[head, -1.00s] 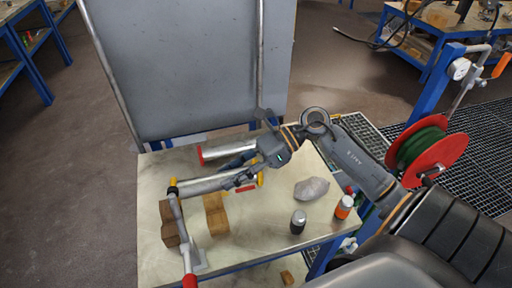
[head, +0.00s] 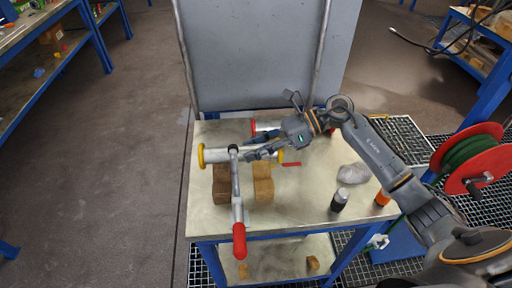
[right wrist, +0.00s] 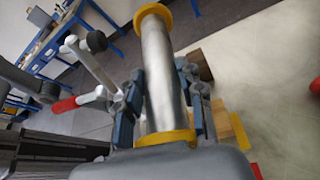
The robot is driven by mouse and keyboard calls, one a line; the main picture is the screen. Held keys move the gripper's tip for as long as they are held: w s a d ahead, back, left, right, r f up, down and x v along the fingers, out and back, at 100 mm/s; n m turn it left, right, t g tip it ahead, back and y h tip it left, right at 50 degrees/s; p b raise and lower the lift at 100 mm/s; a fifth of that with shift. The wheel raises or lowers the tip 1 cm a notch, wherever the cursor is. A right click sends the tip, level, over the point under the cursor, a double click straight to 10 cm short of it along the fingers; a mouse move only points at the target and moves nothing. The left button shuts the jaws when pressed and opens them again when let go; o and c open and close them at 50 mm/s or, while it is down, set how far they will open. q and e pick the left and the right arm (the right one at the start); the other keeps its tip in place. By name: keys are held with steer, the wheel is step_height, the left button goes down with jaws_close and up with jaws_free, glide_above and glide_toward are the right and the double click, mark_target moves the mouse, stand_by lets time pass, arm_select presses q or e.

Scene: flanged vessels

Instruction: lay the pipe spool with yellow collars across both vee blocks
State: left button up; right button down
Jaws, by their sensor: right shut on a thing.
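The pipe spool with yellow collars (head: 215,155) is a silver tube lying roughly level above the table, behind the vee blocks. My right gripper (head: 255,154) is shut on it near its right end. In the right wrist view the fingers (right wrist: 158,100) lie on both sides of the spool (right wrist: 158,62), near its closer yellow collar. The dark vee block (head: 222,188) and the lighter vee block (head: 263,186) stand side by side in front of the spool. They show to its right in the right wrist view. The spool appears clear of both. My left gripper is out of view.
A spool with red collars (head: 266,126) lies behind. A grey lump (head: 353,173), a dark bottle (head: 340,200) and an orange bottle (head: 383,198) stand right. A grey panel (head: 265,55) rises behind.

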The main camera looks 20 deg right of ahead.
steer(key=shift+f, duration=0.35)
steer(key=shift+f+b, duration=1)
steer(key=shift+f, duration=0.75)
steer(key=shift+f+b, duration=0.7)
steer(key=shift+f, duration=0.15)
steer(key=shift+f+b, duration=0.55)
steer(key=shift+b, duration=0.05)
steer(key=shift+f, duration=0.15)
